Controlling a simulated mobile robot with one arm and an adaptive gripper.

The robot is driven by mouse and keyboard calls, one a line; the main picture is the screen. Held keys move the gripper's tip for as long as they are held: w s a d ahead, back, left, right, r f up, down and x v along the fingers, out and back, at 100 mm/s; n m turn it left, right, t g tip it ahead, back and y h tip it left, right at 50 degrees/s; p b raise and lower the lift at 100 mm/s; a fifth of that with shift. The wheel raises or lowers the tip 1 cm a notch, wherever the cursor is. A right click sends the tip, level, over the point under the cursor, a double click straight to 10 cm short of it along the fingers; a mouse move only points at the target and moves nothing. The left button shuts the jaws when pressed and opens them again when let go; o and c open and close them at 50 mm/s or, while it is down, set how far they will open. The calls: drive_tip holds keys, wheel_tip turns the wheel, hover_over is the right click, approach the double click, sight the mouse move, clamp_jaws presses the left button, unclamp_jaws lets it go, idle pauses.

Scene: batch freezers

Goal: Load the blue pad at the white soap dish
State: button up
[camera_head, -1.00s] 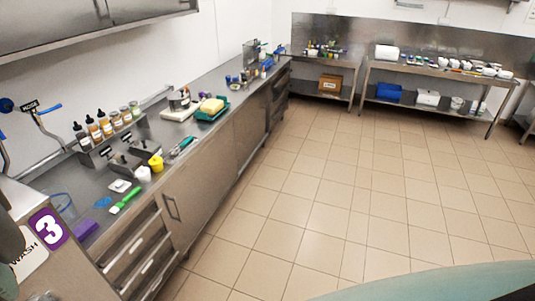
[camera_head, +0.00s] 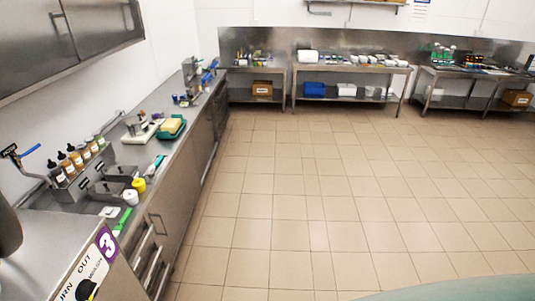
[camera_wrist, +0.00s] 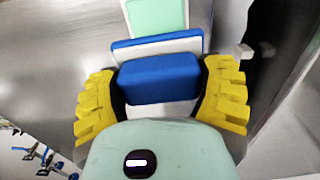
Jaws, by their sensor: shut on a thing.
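In the wrist view, my gripper (camera_wrist: 160,95) has yellow ribbed fingers on both sides of a blue pad (camera_wrist: 160,78) and is shut on it. The pad is a thick blue block. A small flat white dish (camera_head: 110,212), which looks like the soap dish, sits on the left counter near the sink in the head view. It is too small there to make out detail. My gripper does not show in the head view.
The steel counter (camera_head: 175,145) runs along the left wall. On it are a white cup (camera_head: 130,197), a yellow cup (camera_head: 139,184), a green-handled brush (camera_head: 122,220) and several bottles (camera_head: 78,160). Steel tables stand at the back. The tiled floor (camera_head: 310,190) is clear.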

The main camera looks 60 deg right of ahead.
drive_tip(key=shift+a+f, duration=0.1)
drive_tip(key=shift+f, duration=0.1)
wheel_tip(320, 180, down, 4)
drive_tip(key=shift+f+b, duration=0.15)
drive_tip(key=shift+b, duration=0.15)
drive_tip(key=shift+f+b, duration=0.45)
drive_tip(key=shift+f, duration=0.2)
drive_tip(key=shift+w+f+b, duration=0.1)
drive_tip(key=shift+f+b, duration=0.4)
drive_tip(key=shift+b, duration=0.15)
idle(1.8)
drive_tip(key=shift+w+r+p, duration=0.1)
drive_tip(key=shift+r+p, duration=1.15)
drive_tip(key=shift+r, duration=2.25)
